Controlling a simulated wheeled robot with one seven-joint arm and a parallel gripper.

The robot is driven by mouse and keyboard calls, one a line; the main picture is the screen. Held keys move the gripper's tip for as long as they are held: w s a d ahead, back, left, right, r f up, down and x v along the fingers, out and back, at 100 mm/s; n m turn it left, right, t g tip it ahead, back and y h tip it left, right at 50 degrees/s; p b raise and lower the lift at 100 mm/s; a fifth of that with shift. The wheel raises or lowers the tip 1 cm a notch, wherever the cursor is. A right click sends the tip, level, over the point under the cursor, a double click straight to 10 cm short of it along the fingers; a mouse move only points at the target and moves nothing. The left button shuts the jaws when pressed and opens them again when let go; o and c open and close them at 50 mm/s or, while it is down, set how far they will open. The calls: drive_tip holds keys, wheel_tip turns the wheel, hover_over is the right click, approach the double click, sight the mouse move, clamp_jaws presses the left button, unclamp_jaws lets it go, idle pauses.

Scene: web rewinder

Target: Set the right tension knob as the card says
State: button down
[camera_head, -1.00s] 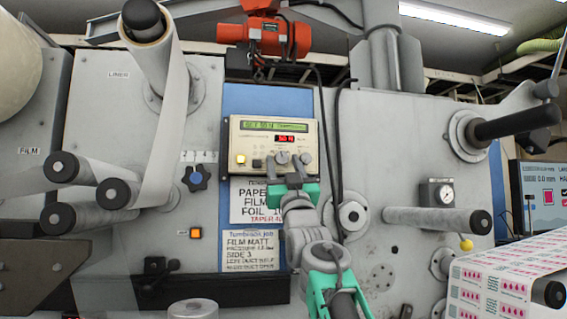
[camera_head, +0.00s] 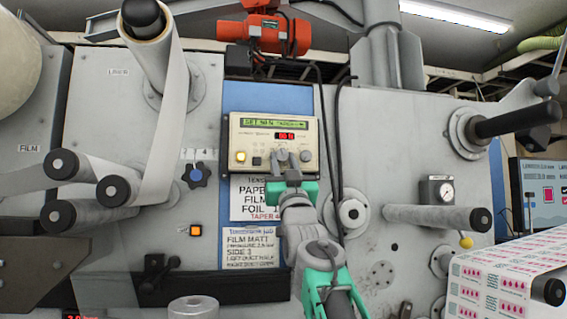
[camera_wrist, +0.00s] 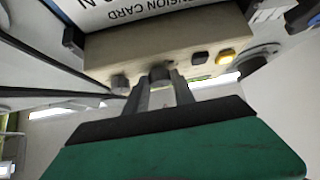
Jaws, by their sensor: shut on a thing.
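The beige tension controller (camera_head: 272,143) is on the blue panel, with a green text display (camera_head: 274,123) and a red readout (camera_head: 286,136); the digits are too blurred to read surely. Two knobs sit low on its right half: the left one (camera_head: 281,155) and the right one (camera_head: 305,156). My gripper (camera_head: 288,170) is shut on the left one of this pair; the wrist view, upside down, shows that knob (camera_wrist: 160,74) between the fingers and the other knob (camera_wrist: 119,82) outside them. The tension card (camera_head: 255,190) lists paper, film, foil and taper; my gripper hides its right side.
A job card (camera_head: 248,247) below reads FILM MATT. A lit yellow button (camera_head: 241,156) is left on the controller. A black cable (camera_head: 338,150) hangs close to its right. A roller (camera_head: 440,217) juts out on the right.

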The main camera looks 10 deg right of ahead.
drive_tip(key=m+h, duration=0.5)
drive_tip(key=shift+a+r+g, duration=0.1)
drive_tip(key=shift+a+g, duration=0.2)
drive_tip(key=m+g+h+p, duration=0.1)
drive_tip(key=m+h, duration=0.1)
drive_tip(key=m+h+p, duration=0.1)
drive_tip(key=m+h, duration=0.2)
drive_tip(key=shift+a+r+m+g, duration=0.2)
drive_tip(key=shift+m+g, duration=0.1)
drive_tip(key=shift+g, duration=0.1)
drive_tip(key=m+g+h+p, duration=0.1)
drive_tip(key=m+h+p, duration=0.1)
drive_tip(key=m, duration=0.1)
drive_tip(key=shift+m+g+h, duration=0.3)
drive_tip(key=shift+g, duration=0.1)
drive_tip(key=shift+m+g+h+p, duration=0.4)
drive_tip(key=shift+m+g+p, duration=0.15)
drive_tip(key=shift+m, duration=0.25)
drive_tip(key=c, duration=1.1)
unclamp_jaws()
drive_tip(key=shift+f, duration=0.1)
drive_tip(key=shift+o, duration=0.2)
